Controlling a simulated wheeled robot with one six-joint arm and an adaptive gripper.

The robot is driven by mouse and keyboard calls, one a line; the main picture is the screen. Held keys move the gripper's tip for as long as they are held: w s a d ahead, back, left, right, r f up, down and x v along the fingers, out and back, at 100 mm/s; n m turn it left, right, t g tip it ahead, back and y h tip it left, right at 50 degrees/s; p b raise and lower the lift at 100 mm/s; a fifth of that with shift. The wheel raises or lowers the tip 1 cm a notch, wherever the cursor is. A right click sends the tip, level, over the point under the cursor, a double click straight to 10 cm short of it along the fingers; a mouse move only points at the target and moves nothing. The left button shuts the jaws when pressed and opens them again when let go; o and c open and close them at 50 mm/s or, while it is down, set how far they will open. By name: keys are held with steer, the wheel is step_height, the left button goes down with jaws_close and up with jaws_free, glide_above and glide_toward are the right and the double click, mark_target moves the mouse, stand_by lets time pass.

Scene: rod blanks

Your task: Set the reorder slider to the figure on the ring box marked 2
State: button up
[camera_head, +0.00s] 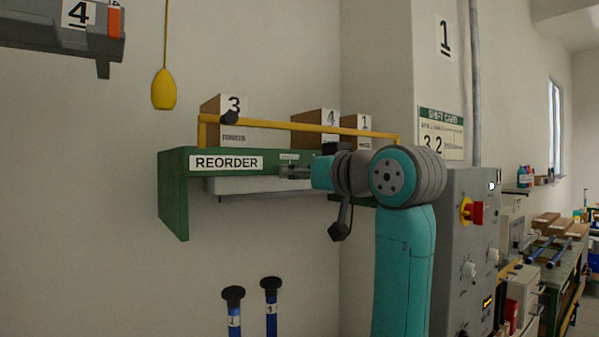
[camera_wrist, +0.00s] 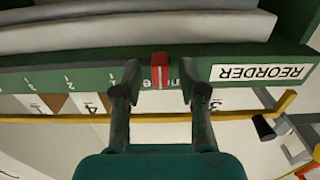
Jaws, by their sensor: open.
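The red reorder slider (camera_wrist: 160,71) sits on the front edge of the green shelf (camera_wrist: 235,53), near the REORDER label. In the wrist view the picture is upside down. My gripper (camera_wrist: 159,88) is open, with one finger on each side of the slider and gaps between. In the head view my gripper (camera_head: 296,172) is at the shelf's front edge and hides the slider. Small scale figures (camera_wrist: 68,79) run along the edge to the left in the wrist view. No box marked 2 can be made out; its figure is not readable.
Boxes marked 3 (camera_head: 212,106), 4 (camera_head: 312,123) and 1 (camera_head: 353,124) stand on the shelf behind a yellow rail (camera_head: 280,124). A yellow pendant (camera_head: 163,90) hangs at the left. A grey control cabinet (camera_head: 465,240) stands right of my arm.

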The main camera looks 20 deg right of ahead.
jaws_close()
steer(key=w+d, duration=0.4)
steer(key=d, duration=0.7)
steer(key=shift+d, duration=0.15)
jaws_free()
steer(key=shift+s, duration=0.1)
steer(key=v, duration=1.2)
